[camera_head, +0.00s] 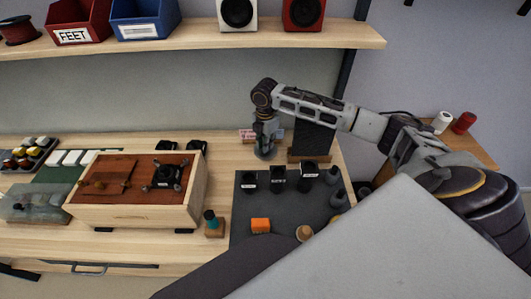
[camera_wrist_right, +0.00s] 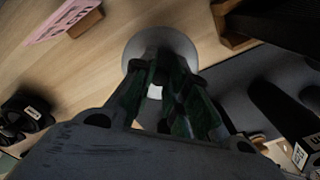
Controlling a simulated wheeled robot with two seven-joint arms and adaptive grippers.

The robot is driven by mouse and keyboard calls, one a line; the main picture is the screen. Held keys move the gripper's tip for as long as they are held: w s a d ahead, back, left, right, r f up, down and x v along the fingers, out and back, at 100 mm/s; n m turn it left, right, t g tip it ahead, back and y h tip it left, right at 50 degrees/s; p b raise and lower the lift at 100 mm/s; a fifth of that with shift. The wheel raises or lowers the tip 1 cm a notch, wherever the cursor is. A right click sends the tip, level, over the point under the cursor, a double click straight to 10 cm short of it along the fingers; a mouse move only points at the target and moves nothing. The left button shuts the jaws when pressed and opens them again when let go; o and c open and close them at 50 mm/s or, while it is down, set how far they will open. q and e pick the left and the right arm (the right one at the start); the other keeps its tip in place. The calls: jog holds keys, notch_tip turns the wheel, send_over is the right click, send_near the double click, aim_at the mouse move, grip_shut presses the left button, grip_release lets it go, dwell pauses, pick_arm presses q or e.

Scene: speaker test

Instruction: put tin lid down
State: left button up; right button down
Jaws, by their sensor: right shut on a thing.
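My right gripper (camera_head: 265,141) points down over the wooden bench at the back, right of the middle. In the right wrist view its dark fingers (camera_wrist_right: 162,95) are shut on the tin lid (camera_wrist_right: 158,40), a round grey disc. A small pale part shows between the fingers. In the head view the lid (camera_head: 272,154) is a small grey shape under the fingertips, low over the bench top. I cannot tell whether it touches the wood. The fingers hide part of it. My left gripper is not in view.
A pink card in a wooden holder (camera_wrist_right: 85,22) stands beside the lid. A dark panel on a wooden stand (camera_head: 312,138) is to the right. A dark mat (camera_head: 240,215) with several black holders lies in front. A wooden speaker box (camera_head: 130,215) stands left. A shelf (camera_head: 190,37) hangs above.

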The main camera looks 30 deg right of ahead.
jog(key=shift+f, duration=0.25)
jog(key=shift+f, duration=2.45)
jog(key=shift+f, duration=0.1)
jog(key=c, duration=1.4)
grip_release()
notch_tip(320, 180, up, 12)
jog(key=shift+r, duration=0.15)
